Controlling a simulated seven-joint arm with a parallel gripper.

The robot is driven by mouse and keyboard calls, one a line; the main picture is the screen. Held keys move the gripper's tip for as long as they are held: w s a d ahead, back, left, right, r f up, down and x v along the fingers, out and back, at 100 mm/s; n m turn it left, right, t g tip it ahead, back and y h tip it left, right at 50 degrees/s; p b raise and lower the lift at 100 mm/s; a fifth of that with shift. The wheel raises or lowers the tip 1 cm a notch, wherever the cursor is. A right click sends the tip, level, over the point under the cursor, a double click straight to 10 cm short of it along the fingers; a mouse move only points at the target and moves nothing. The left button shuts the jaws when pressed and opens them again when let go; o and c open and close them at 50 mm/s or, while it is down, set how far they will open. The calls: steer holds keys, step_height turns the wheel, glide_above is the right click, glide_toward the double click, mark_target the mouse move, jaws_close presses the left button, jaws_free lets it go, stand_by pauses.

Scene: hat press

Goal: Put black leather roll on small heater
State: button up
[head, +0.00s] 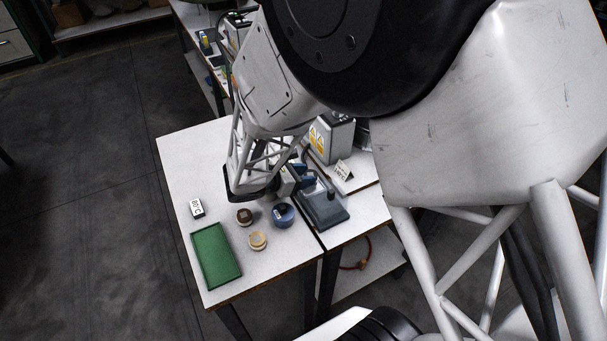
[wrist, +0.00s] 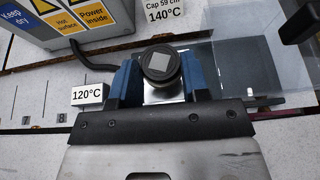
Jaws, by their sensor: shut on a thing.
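My gripper (wrist: 160,82) has blue fingers, shut on the black leather roll (wrist: 161,64), a dark round piece with a pale square on its top. The roll is upright between the fingertips. A shiny metal surface (wrist: 164,94) shows just below the roll in the wrist view, perhaps the small heater; I cannot tell whether the roll touches it. A 120°C sign (wrist: 88,95) stands left of the fingers. In the head view my gripper (head: 306,183) is over the right part of the table, and the roll is not clearly visible there.
A grey control box (head: 331,138) with warning labels stands behind, and a 140°C sign (head: 343,171) is near it. A dark grey slab (head: 325,210) lies right of my gripper.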

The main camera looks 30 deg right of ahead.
steer(key=shift+f, duration=0.3)
steer(key=o, duration=0.9)
steer(key=shift+r, duration=0.15)
steer(key=shift+r, duration=0.5)
steer(key=shift+v, duration=6)
